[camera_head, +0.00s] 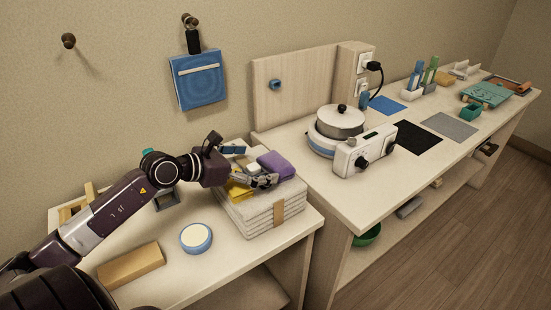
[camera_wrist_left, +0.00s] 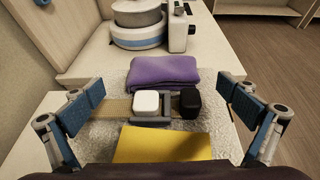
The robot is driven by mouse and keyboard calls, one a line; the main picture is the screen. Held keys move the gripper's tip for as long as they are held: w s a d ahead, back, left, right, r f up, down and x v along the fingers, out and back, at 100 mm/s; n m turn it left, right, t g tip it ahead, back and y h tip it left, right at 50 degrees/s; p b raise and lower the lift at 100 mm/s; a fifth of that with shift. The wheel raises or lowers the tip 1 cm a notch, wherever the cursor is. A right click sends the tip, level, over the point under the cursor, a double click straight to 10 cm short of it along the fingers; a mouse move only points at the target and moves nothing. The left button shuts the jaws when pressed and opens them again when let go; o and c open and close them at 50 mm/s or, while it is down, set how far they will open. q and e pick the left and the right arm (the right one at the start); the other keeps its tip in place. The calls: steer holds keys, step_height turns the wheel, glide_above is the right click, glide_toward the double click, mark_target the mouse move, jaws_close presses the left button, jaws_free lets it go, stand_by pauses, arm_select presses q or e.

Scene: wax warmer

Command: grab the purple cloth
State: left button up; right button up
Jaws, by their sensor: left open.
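The purple cloth (camera_head: 276,166) lies folded on top of a stack of white towels (camera_head: 262,214) on the nearer table. In the left wrist view the purple cloth (camera_wrist_left: 163,72) lies ahead, beyond a white block and a black block. My left gripper (camera_head: 262,181) is over the towel stack, close to the cloth. In the left wrist view my left gripper (camera_wrist_left: 158,98) is open, its blue-padded fingers wide apart, with nothing held. A yellow cloth (camera_wrist_left: 163,144) lies nearest to the wrist. My right gripper is not in view.
The white block (camera_wrist_left: 146,102) and black block (camera_wrist_left: 187,103) sit between the yellow and purple cloths. A round blue-rimmed dish (camera_head: 196,238) and a tan block (camera_head: 131,265) are on the near table. The wax warmer (camera_head: 338,130) stands on the farther counter.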

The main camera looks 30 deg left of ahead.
mark_target(274, 161)
arm_select(q)
steer(key=shift+w+d, duration=0.35)
steer(key=shift+d, duration=0.3)
steer(key=shift+w+f+p, duration=0.1)
steer(key=shift+w+p, duration=0.2)
steer(key=p+x, duration=0.1)
steer(key=x, duration=0.2)
steer(key=shift+w+f+p, duration=0.1)
steer(key=shift+w+p, duration=0.2)
steer(key=shift+w, duration=0.05)
steer(key=shift+w+f, duration=0.2)
steer(key=shift+w, duration=0.1)
steer(key=shift+w+d+f, duration=0.1)
steer(key=shift+w+f, duration=0.05)
steer(key=shift+w, duration=0.05)
steer(key=shift+s, duration=0.1)
steer(key=c, duration=1.2)
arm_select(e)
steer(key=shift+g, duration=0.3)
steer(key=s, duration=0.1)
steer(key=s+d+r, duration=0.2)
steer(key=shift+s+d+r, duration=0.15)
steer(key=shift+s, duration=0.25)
